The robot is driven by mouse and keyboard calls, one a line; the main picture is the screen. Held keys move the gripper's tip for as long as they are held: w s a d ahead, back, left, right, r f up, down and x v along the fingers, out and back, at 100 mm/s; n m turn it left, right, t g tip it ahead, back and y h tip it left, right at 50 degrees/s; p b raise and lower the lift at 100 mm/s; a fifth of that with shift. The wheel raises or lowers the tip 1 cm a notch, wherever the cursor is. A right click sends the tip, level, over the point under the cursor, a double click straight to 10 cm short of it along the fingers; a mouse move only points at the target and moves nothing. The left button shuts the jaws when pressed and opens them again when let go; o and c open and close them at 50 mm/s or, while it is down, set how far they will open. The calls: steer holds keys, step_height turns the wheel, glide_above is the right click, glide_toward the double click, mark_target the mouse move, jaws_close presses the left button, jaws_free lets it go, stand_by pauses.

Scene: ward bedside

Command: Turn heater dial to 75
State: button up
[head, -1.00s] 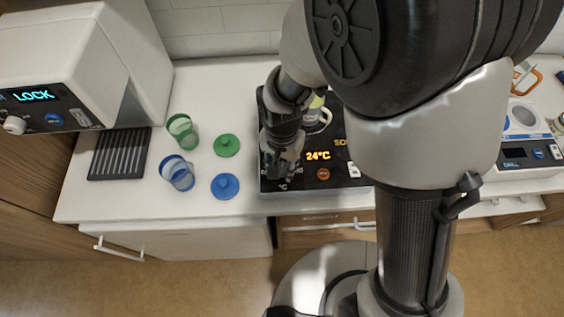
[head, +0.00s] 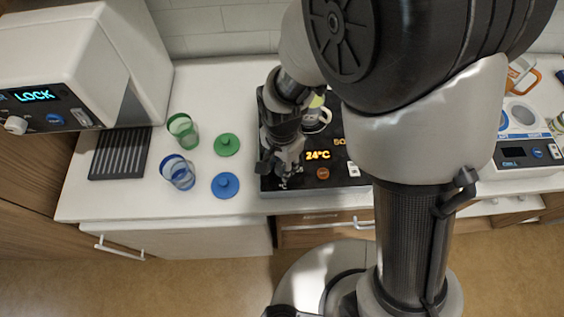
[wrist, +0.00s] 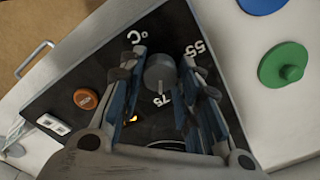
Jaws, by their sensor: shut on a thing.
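The heater (head: 345,178) is a black-topped unit on the counter, with an orange display reading 24°C. Its round grey dial (wrist: 160,71) shows between my fingertips in the wrist view; in the head view my gripper hides it. The dial's pale pointer line is aimed at the printed 75 (wrist: 164,100). A printed 55 (wrist: 195,48) and °C mark (wrist: 134,38) lie to either side. My gripper (head: 279,172) is over the front left of the heater, shut on the dial, with one finger on each side (wrist: 163,70).
A brown-orange round button (wrist: 85,98) and white switch (wrist: 52,128) share the panel. A mug (head: 317,117) stands on the heater behind. Green (head: 182,130) and blue (head: 178,173) cups and round lids (head: 226,187) lie to the left. A LOCK-display machine (head: 70,60) is farther left.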

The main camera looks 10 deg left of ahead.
mark_target(282, 166)
steer(key=o, duration=1.1)
steer(key=shift+c, duration=0.2)
step_height(282, 166, up, 12)
steer(key=s+d+r+n+t, duration=0.2)
steer(key=d+r, duration=0.4)
steer(key=d, duration=0.4)
steer(key=s+d+r+n+t, duration=0.2)
steer(key=s+d+r+n, duration=0.2)
steer(key=d, duration=0.6)
steer(key=s+r, duration=0.2)
steer(key=s, duration=0.1)
steer(key=shift+s+d+t+b, duration=0.15)
steer(key=shift+d+t+b, duration=0.05)
steer(key=shift+t+b, duration=0.1)
